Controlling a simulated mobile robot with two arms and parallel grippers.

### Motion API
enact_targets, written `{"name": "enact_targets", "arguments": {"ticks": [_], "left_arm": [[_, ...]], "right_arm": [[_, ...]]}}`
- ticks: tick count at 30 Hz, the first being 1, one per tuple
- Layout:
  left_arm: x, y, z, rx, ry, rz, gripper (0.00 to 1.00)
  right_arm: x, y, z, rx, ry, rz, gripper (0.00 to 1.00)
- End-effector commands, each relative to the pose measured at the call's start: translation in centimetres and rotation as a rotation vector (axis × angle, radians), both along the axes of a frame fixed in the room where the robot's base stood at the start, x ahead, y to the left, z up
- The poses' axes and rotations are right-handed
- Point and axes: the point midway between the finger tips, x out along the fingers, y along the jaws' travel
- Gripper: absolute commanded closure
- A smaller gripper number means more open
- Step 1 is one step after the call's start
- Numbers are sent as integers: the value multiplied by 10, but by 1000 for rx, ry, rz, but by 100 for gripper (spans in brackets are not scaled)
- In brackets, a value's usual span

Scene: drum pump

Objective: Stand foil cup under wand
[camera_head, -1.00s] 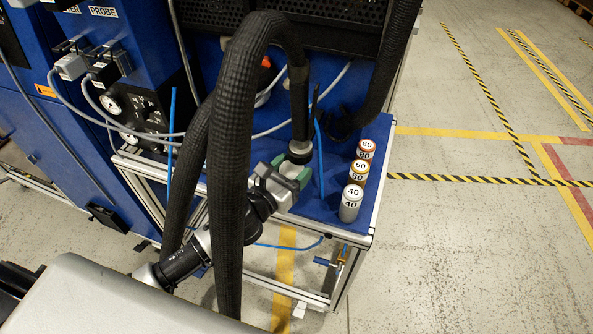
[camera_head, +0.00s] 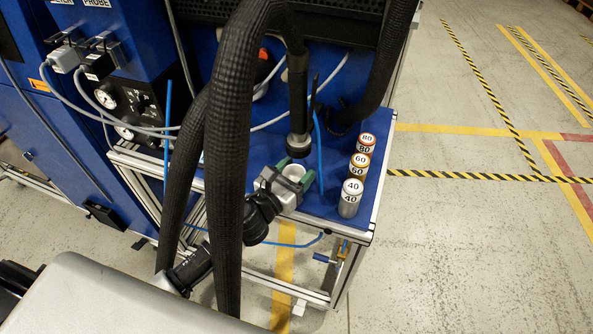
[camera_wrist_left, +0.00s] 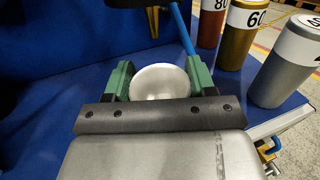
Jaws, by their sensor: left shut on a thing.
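The small pale foil cup (camera_head: 294,171) is between the green fingers of my left gripper (camera_head: 294,174), which is shut on it. In the left wrist view the cup (camera_wrist_left: 160,82) shows its round open top between the fingers (camera_wrist_left: 160,80). The black wand (camera_head: 298,115) hangs down on its hose, and its lower end is just above and slightly behind the cup in the head view. I cannot tell whether the cup's base touches the blue bench top (camera_head: 320,202). My right gripper is not in view.
Cans marked 40 (camera_head: 350,203), 60 (camera_head: 358,170) and 80 (camera_head: 366,146) stand in a row along the right of the bench. A thin blue tube (camera_head: 319,155) rises between wand and cans. Thick black hoses (camera_head: 229,140) hang in front of my arm.

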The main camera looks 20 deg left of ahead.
Motion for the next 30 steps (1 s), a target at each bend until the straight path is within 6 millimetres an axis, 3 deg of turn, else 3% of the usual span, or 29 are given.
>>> {"name": "enact_targets", "arguments": {"ticks": [6, 7, 11, 20, 25, 30], "left_arm": [[0, 0, -4, 2, -1, 0, 90], [0, 0, -4, 1, 0, 0, 40], [0, 0, -4, 1, 0, 0, 20], [0, 0, -2, 1, 0, 0, 19], [0, 0, 13, 0, 0, 0, 19], [-34, 12, 6, 3, 3, -1, 19]], "right_arm": [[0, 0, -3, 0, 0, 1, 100], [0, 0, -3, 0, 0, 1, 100], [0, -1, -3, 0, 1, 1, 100], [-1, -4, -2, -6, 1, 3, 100], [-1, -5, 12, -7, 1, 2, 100], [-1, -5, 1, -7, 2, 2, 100]]}}
